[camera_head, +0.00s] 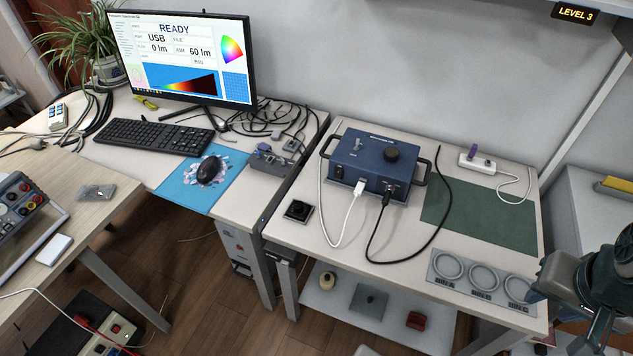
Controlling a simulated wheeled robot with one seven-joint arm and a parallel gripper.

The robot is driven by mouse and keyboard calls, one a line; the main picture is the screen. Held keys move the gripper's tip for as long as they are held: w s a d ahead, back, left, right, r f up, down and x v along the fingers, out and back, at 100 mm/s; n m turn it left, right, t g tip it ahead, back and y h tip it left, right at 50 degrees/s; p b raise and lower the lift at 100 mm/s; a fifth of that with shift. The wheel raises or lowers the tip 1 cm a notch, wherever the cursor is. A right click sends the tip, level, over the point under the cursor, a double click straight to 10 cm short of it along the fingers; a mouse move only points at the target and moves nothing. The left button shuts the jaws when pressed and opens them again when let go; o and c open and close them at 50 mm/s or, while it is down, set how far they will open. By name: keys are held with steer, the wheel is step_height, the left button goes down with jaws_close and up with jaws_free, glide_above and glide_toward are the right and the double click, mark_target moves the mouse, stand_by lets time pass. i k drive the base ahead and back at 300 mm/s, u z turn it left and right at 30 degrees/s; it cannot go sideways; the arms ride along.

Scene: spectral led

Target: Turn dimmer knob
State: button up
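A blue box (370,170) with dark side handles stands on the right-hand table. A round black knob (391,153) sits on its top, to the right of a small toggle switch (357,143). The knob's pointer is too small to read. White and black cables are plugged into the box's front. The monitor (180,55) reads READY, USB, 0 lm and AIM 60 lm. My gripper (588,312) is at the lower right edge, beside the table's right front corner and well away from the knob. It is partly cut off, and I cannot tell its finger opening.
A green mat (480,214) lies bare right of the box. A grey plate with three rings (484,275) lies at the table's front right. A white power strip (477,163) is behind the mat. The black cable (410,257) loops over the tabletop before the box.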

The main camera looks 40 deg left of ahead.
mark_target(298, 207)
steer(key=u, duration=0.65)
steer(key=i, duration=0.2)
steer(key=u, duration=1.25)
